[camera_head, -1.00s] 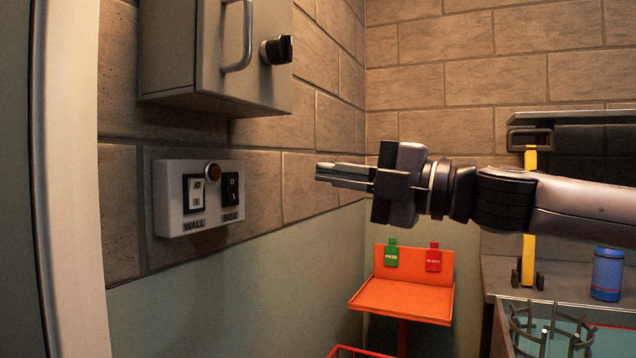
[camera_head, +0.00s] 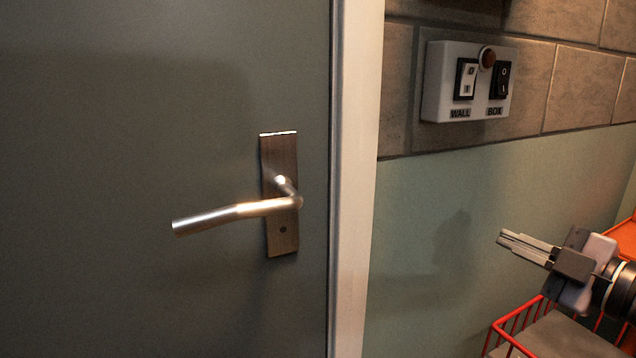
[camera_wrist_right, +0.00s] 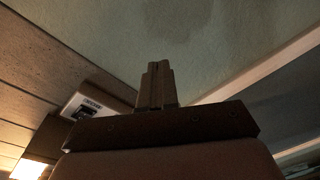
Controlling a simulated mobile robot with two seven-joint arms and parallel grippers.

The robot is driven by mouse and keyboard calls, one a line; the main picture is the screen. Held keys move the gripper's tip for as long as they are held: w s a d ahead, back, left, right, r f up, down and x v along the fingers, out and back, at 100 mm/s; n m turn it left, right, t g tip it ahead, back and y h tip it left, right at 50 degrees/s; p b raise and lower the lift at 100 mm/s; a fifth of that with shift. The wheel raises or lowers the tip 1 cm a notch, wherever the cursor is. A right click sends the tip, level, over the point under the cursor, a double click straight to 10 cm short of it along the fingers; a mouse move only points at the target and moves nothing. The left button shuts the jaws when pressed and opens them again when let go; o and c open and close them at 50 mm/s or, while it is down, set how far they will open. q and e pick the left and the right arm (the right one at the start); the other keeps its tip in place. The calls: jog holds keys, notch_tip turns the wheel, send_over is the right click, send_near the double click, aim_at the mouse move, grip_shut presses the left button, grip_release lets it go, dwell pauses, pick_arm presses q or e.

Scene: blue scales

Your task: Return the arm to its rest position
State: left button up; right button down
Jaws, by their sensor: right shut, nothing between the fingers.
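My right gripper (camera_head: 528,246) is at the lower right of the head view, in front of the green lower wall. Its fingers are together with nothing between them and point left. In the right wrist view the shut fingers (camera_wrist_right: 156,84) point up the picture, toward the green wall surface, with clear space seen around them. My left gripper is not in view.
A grey door with a metal lever handle (camera_head: 240,210) fills the left, beside a pale door frame (camera_head: 355,180). A switch box (camera_head: 468,82) labelled WALL and BOX is on the brick wall. A red wire basket (camera_head: 510,335) lies below my right gripper, near an orange surface (camera_head: 622,238).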

jog(key=s+a+f+m+h, duration=0.1)
jog(key=s+a+f+m, duration=0.1)
jog(key=f, duration=0.5)
jog(key=s+a+f+m+g, duration=0.1)
jog(key=a+f+m, duration=0.15)
jog(key=f, duration=0.45)
jog(key=s+a+f+m+h, duration=0.1)
jog(key=s+a+f+m, duration=0.15)
jog(key=f, duration=0.45)
jog(key=s+a+f+m+g+h, duration=0.1)
jog(key=s+a+f+m+g, duration=0.2)
jog(key=s+f, duration=0.35)
jog(key=s+a+f+m+g+h, duration=0.1)
jog(key=s+a+f+m+h, duration=0.15)
jog(key=s+f+m, duration=0.4)
pick_arm(q)
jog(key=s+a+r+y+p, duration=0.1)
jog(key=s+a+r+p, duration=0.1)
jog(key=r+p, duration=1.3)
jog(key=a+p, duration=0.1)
jog(key=p, duration=0.5)
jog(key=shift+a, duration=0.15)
pick_arm(e)
notch_tip(320, 180, up, 13)
jog(key=d+n, duration=0.2)
jog(key=shift+s+d+r, duration=0.15)
jog(key=shift+s+d, duration=0.15)
jog(key=shift+h, duration=0.25)
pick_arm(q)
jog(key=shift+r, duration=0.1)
